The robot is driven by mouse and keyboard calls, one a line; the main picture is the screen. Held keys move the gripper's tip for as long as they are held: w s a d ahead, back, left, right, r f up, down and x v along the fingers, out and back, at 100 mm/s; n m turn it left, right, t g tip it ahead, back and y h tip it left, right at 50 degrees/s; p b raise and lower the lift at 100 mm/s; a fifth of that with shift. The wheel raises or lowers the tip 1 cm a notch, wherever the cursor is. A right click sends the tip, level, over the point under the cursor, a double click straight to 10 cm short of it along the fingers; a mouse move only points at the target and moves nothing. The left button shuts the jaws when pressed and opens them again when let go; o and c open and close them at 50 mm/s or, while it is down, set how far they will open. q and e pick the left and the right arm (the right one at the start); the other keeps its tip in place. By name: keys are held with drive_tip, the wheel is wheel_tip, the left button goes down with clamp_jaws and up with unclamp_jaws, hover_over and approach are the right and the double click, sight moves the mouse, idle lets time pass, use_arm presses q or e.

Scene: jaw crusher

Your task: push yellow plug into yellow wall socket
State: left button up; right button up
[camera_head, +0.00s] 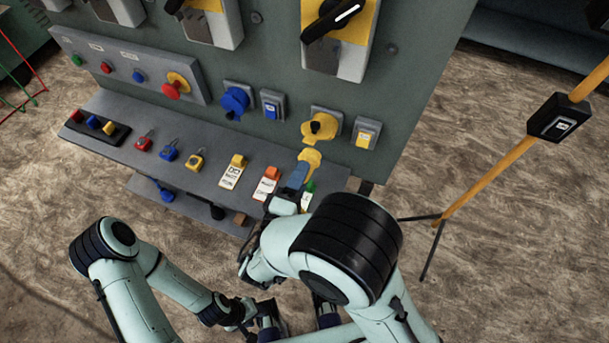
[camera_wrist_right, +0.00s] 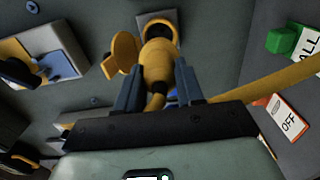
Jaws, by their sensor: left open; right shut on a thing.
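The yellow wall socket (camera_head: 320,127) is on the grey panel, beside a small yellow-labelled switch. In the right wrist view the socket's dark round mouth (camera_wrist_right: 163,30) shows, with its yellow lid (camera_wrist_right: 124,50) swung open to the left. My right gripper (camera_head: 299,174) is shut on the yellow plug (camera_head: 310,157), just below and in front of the socket. In the right wrist view the plug (camera_wrist_right: 157,62) sits between the blue fingers, its front end overlapping the socket mouth; I cannot tell whether they touch. My left gripper (camera_head: 297,318) is open and empty, low in the head view.
A shelf under the panel holds padlocks (camera_head: 169,152) and labelled tags (camera_head: 231,172). A blue socket (camera_head: 234,101) and a red emergency button (camera_head: 172,90) are to the left. A yellow cable crosses the right wrist view. A yellow pole (camera_head: 500,170) stands at the right.

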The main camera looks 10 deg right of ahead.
sight(309, 157)
drive_tip(key=shift+a+b, duration=0.1)
drive_tip(key=shift+b, duration=0.2)
drive_tip(key=shift+w+d, duration=0.4)
drive_tip(key=shift+w, duration=0.15)
drive_tip(key=shift+x, duration=2.25)
drive_tip(key=shift+b, duration=0.5)
drive_tip(key=shift+x, duration=1.05)
drive_tip(key=o, duration=1.2)
